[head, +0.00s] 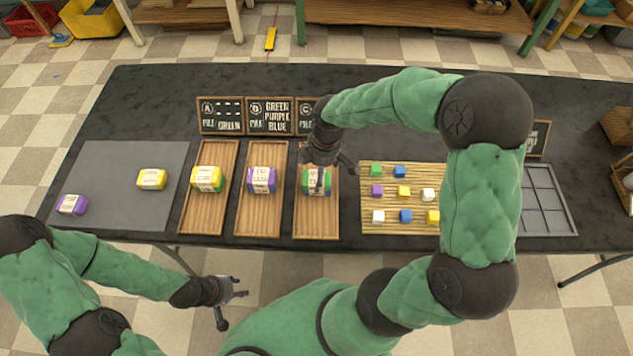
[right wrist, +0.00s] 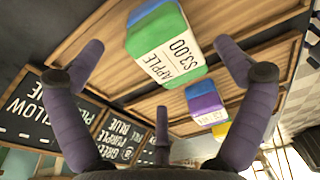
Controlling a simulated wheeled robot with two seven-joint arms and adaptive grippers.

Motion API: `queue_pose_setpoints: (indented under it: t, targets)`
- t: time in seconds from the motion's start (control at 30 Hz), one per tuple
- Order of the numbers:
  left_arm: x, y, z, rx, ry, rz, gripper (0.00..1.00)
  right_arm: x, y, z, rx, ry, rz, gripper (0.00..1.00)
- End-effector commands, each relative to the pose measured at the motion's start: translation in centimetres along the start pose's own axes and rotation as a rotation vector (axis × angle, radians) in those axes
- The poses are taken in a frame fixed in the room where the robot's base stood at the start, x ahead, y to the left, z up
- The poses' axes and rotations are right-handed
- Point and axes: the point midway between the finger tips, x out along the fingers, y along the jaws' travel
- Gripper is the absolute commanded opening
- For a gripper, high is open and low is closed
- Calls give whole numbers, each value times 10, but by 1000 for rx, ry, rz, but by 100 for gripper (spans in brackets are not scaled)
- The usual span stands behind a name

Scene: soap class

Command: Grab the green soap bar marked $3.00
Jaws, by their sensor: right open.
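The green soap bar (right wrist: 150,38) has a white wrap label reading APPLE and $3.00. In the right wrist view it lies between my spread fingers, with a blue part at its far end. In the head view the green bar (head: 316,187) sits in the third wooden tray (head: 316,222), partly hidden by my right gripper (head: 326,167). That gripper is open and empty, pointing down over the bar; contact cannot be told. My left gripper (head: 234,302) is open and empty, in front of the table's near edge.
Wooden trays to the left hold a purple soap stack (head: 262,180) and a yellow one (head: 207,178). A grey mat (head: 115,205) carries yellow and purple bars. Small blocks lie on a slatted board (head: 390,228) to the right. Chalkboard signs (head: 270,115) stand behind the trays.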

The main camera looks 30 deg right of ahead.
Motion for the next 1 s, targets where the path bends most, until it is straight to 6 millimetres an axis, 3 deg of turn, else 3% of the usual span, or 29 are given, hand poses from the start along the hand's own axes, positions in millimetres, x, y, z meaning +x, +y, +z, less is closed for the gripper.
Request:
queue_pose_setpoints:
  t: [0.1, 0.37, 0.5, 0.6, 1.0]
  targets:
    - [9, -3, 0, 0, 0, 0, 40, 18, 0, 0, 0, 0, 0, 100]
    - [8, -3, 0, 0, 0, 0, 40, 19, 0, 0, 0, 0, 1, 100]
    - [8, -3, 0, 0, 0, 0, 40, 19, 0, 0, 0, 0, 1, 60]
    - [8, -3, 0, 0, 0, 0, 40, 19, 0, 0, 0, 0, 1, 39]
    - [8, -3, 0, 0, 0, 0, 40, 17, 0, 0, 0, 0, 0, 39]
